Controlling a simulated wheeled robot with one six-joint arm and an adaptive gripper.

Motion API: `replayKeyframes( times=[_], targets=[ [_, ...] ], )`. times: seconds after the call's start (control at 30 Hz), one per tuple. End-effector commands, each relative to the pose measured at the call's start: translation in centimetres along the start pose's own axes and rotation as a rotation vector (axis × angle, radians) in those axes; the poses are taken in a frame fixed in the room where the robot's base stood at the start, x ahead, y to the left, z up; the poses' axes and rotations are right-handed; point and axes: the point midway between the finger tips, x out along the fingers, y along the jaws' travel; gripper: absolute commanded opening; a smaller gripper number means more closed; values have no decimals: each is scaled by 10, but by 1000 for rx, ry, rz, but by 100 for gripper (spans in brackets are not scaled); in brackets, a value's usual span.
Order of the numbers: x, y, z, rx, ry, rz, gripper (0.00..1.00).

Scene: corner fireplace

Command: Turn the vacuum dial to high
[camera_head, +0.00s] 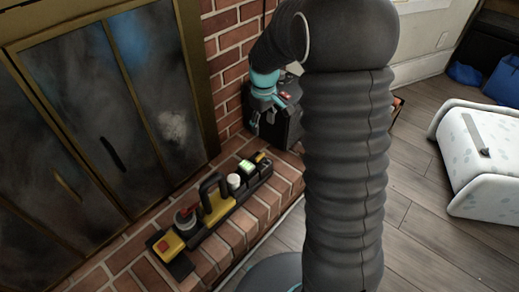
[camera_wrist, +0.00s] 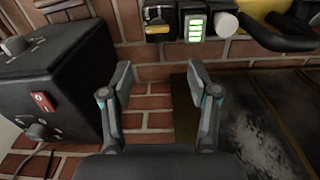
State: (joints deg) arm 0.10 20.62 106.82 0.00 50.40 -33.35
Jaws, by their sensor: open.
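A black box-shaped unit (camera_wrist: 68,75) stands on the brick at the left of the wrist view. It has a round dark dial (camera_wrist: 38,131) low on one face, a red switch (camera_wrist: 43,101) above it, and another knob (camera_wrist: 14,45) on its top face. The dial's setting is too small to read. In the head view the unit (camera_head: 292,118) is partly hidden behind my arm and gripper. My gripper (camera_wrist: 160,80) is open and empty, to the right of the unit in the wrist view and apart from the dial. It also shows in the head view (camera_head: 262,116).
A dark tray (camera_head: 176,264) with yellow-and-black tools (camera_head: 216,199) and a white-capped item (camera_head: 234,182) lies on the brick hearth (camera_head: 232,236). Glass fireplace doors (camera_head: 100,110) stand behind it. A white padded piece (camera_head: 485,165) is at right; wooden floor (camera_head: 420,215) is clear between.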

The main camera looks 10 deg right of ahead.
Motion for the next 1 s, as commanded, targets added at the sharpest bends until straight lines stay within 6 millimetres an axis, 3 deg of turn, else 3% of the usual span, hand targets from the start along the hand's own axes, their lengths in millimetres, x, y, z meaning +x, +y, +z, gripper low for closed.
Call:
replayKeyframes(
  times=[0.1, 0.47, 1.0],
  targets=[
    [21, 6, -9, -30, -22, -15, 60],
    [55, 8, -13, -49, -34, -23, 60],
    [149, 6, -9, -48, -33, -23, 60]
  ],
)
